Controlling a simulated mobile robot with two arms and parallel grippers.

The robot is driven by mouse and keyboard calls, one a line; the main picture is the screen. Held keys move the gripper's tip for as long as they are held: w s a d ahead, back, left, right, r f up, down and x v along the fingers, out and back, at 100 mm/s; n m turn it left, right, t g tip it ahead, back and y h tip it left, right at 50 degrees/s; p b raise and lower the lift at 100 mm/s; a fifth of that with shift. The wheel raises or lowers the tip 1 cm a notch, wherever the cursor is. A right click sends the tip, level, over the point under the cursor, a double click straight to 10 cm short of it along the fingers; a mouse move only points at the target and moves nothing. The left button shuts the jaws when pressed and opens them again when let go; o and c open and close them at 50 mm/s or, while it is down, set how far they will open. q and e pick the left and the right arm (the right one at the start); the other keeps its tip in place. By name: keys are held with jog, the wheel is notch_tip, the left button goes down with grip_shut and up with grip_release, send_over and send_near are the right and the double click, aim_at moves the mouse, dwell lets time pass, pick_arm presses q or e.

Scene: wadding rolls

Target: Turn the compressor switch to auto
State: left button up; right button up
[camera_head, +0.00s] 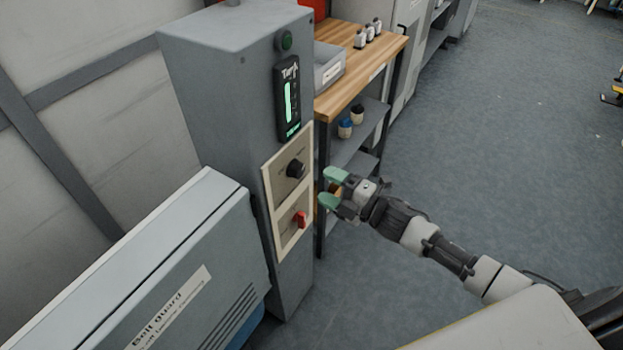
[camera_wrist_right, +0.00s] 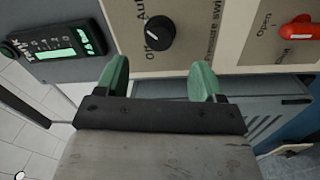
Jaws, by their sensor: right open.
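The compressor switch is a black round knob (camera_head: 295,168) on a beige panel (camera_head: 270,190) on the front of a grey cabinet. In the right wrist view the knob (camera_wrist_right: 158,33) has a white pointer line that points up-left, between the labels "Off" and "Au…"; the exact setting is hard to tell. My right gripper (camera_head: 333,187), with green fingertips, is open and empty. It is just in front of the panel, to the right of the knob and slightly below it, apart from it. In the right wrist view its fingertips (camera_wrist_right: 158,78) are below the knob. My left gripper is not in view.
A red lever (camera_head: 301,220) is below the knob on the same panel. A lit green gauge (camera_head: 289,100) is above. A grey belt guard (camera_head: 160,270) stands left of the cabinet. A wooden-topped bench (camera_head: 370,65) is behind. Open floor lies to the right.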

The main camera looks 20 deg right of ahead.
jog(key=shift+v, duration=1.8)
jog(key=s+d+f+m+h, duration=0.1)
jog(key=d+f+m+h, duration=0.2)
jog(key=f, duration=0.4)
jog(key=d+f+m+h, duration=0.2)
jog(key=f+m+h, duration=0.15)
jog(key=f, duration=0.45)
jog(key=s+d+f+m+g+h, duration=0.1)
jog(key=s+f+m+g+h, duration=0.1)
jog(key=s+f+m, duration=0.45)
jog(key=s+d+f+m+g+h, duration=0.15)
jog(key=s+f, duration=0.25)
jog(key=f, duration=0.6)
jog(key=s+a+f+m+g, duration=0.2)
jog(key=s+f, duration=0.3)
jog(key=s, duration=0.5)
jog(key=s+a+f+m+g+h, duration=0.1)
jog(key=s+a+f+m+g, duration=0.1)
jog(key=s, duration=0.8)
jog(key=s+a+f+m+g, duration=0.2)
jog(key=s+a+f+g, duration=0.2)
jog(key=s+f, duration=0.5)
jog(key=shift+s+g, duration=1)
jog(key=shift+g, duration=0.05)
